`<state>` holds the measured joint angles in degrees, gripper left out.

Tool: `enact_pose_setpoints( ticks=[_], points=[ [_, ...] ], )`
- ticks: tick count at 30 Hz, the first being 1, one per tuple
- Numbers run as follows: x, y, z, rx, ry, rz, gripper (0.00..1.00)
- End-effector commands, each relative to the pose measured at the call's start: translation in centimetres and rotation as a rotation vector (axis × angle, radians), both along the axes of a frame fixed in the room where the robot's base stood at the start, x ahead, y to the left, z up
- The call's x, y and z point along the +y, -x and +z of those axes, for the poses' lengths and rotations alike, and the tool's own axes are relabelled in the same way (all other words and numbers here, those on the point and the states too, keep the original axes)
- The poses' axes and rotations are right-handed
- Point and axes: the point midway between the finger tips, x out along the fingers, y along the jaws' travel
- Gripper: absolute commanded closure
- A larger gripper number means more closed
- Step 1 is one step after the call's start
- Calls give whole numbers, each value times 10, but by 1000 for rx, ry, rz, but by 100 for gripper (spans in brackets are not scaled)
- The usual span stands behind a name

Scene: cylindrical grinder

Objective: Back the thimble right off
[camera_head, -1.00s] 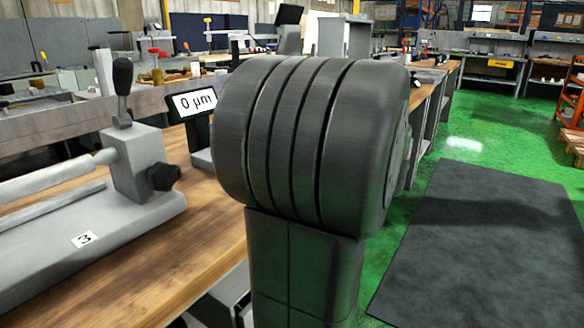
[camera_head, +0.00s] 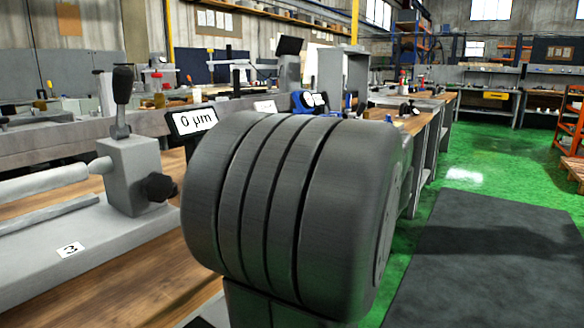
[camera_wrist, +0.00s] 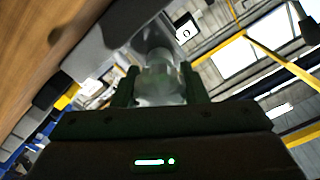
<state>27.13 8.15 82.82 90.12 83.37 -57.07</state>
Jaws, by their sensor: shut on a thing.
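In the wrist view, my gripper (camera_wrist: 160,85) has its two dark fingers on either side of a pale grey, rounded cylindrical part, which I take to be the thimble (camera_wrist: 160,68). The gripper is shut on it. The picture is dim there, and any markings on the part cannot be read. In the head view, my own dark arm link fills the middle and hides what lies behind it; the gripper and the thimble do not show there. A small display (camera_head: 193,119) reading 0 µm stands just left of the link.
At the left of the head view, a grey machine block (camera_head: 135,175) has an upright lever (camera_head: 122,95) and a black knob (camera_head: 160,187). A label 3 (camera_head: 70,250) is on its bed. A blue device (camera_head: 309,102) stands behind. Green floor with a dark mat (camera_head: 490,265) is clear at right.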

Motion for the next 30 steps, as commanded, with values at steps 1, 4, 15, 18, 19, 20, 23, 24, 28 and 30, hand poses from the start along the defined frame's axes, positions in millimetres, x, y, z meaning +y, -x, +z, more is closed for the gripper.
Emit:
enact_pose_setpoints(
  ticks=[1,4,15,18,19,20,23,24,28,30],
  points=[
    [0,0,-2,-2,5,1,84],
    [0,0,-2,-11,11,1,84],
    [0,0,-2,-13,13,1,84],
    [0,0,-1,-14,12,0,43],
    [0,0,-1,-14,12,0,39],
    [0,0,-1,-14,11,1,39],
    [0,0,-1,-15,11,1,39],
    [0,0,-1,-15,11,1,39],
    [-1,1,0,-14,11,0,39],
    [-4,2,0,-14,11,-2,39]
  ],
)
